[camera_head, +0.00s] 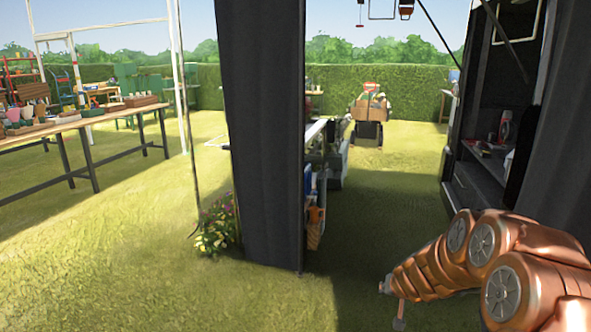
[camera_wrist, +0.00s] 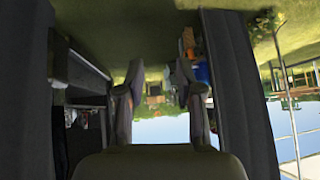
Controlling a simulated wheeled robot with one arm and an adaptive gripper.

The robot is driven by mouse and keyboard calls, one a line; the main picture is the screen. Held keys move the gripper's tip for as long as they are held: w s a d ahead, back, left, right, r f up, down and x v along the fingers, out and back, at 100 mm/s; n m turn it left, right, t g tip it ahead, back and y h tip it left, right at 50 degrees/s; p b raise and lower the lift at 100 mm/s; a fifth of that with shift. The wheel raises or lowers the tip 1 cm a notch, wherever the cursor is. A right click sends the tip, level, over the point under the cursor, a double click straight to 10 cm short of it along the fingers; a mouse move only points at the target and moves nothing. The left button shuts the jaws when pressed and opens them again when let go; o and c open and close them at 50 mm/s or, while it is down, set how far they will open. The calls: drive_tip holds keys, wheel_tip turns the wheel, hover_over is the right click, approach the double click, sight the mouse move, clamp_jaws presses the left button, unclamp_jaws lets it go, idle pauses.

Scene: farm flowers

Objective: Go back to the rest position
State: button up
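My gripper (camera_wrist: 159,92) shows in the wrist view, which is upside down. Its two dark fingers stand wide apart with nothing between them. In the head view my copper-coloured arm reaches in from the lower right corner. My gripper (camera_head: 393,303) is at its far end, small, above the grass and clear of the things around it. Part of the arm is cut off by the picture edge.
A dark curtain (camera_head: 262,130) hangs ahead. A black open cabinet (camera_head: 475,170) stands on the right, close to my arm. A long table (camera_head: 75,122) with pots is at the left. A flowering plant (camera_head: 215,228) grows by the curtain. Open grass (camera_head: 130,270) lies front left.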

drive_tip(key=s+a+r+n+g+y+p, duration=0.35)
drive_tip(key=s+a+r+p, duration=0.35)
drive_tip(key=s+a+r, duration=1)
drive_tip(key=s+d+r+g+h+p, duration=0.1)
drive_tip(key=s+d+r+g+p, duration=0.2)
drive_tip(key=s, duration=1.2)
drive_tip(key=s+d+r+m+g+h+p, duration=0.1)
drive_tip(key=s+d+r+g+h+p, duration=0.1)
drive_tip(key=s, duration=1.3)
wheel_tip(320, 180, up, 3)
drive_tip(key=d+g+p, duration=0.1)
drive_tip(key=d+p, duration=0.1)
drive_tip(key=shift+d, duration=0.4)
drive_tip(key=shift+s+d+g, duration=0.1)
drive_tip(key=shift+g, duration=0.15)
